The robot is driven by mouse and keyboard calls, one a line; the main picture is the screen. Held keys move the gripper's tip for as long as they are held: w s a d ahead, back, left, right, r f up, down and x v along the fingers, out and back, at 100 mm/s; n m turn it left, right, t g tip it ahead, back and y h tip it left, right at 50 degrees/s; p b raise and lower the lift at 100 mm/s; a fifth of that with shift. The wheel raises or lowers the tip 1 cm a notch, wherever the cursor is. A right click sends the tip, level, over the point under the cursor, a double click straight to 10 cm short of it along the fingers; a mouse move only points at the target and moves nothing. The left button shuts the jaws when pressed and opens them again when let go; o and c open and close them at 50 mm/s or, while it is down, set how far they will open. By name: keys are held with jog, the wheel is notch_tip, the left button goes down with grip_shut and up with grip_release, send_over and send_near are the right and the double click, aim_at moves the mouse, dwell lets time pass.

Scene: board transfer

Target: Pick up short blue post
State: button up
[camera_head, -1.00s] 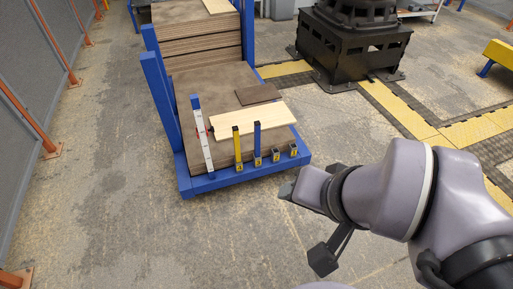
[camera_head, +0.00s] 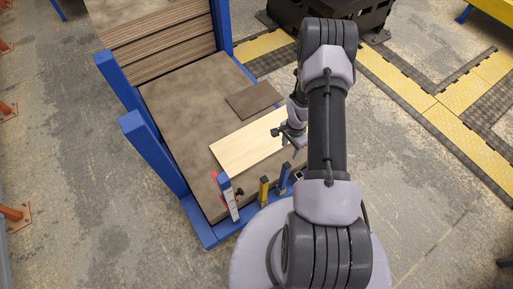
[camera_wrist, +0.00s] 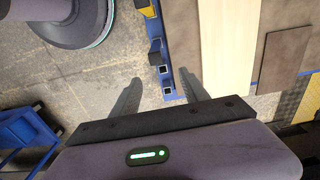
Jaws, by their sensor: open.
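The short blue post (camera_head: 284,178) stands upright at the front edge of the cart, right of a yellow post (camera_head: 263,191). In the wrist view the blue post (camera_wrist: 155,52) is seen from above, ahead of my fingers and between their lines. My gripper (camera_head: 292,143) is above the cart's right side, behind the blue post, and apart from it. In the wrist view my gripper (camera_wrist: 159,77) has its two fingers spread with nothing held between them.
Empty sockets (camera_wrist: 168,91) line the edge beside the blue post. A pale board (camera_head: 240,145) and a dark board (camera_head: 254,100) lie on the stack. Blue uprights (camera_head: 150,150) rise at left.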

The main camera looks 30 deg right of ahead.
aim_at(288, 164)
jog(key=f+b, duration=0.1)
jog(key=f, duration=0.3)
jog(key=f+b, duration=0.2)
jog(key=f, duration=0.2)
jog(key=s+f+b, duration=0.1)
jog(key=f, duration=0.3)
jog(key=shift+f+b, duration=0.3)
jog(key=shift+b, duration=0.05)
jog(key=f+b, duration=0.1)
jog(key=f, duration=0.1)
jog(key=f+b, duration=0.1)
jog(key=f, duration=0.1)
jog(key=f+b, duration=0.1)
jog(key=f, duration=0.1)
jog(key=shift+a, duration=0.25)
jog(key=shift+r, duration=0.15)
jog(key=shift+c, duration=0.8)
grip_shut()
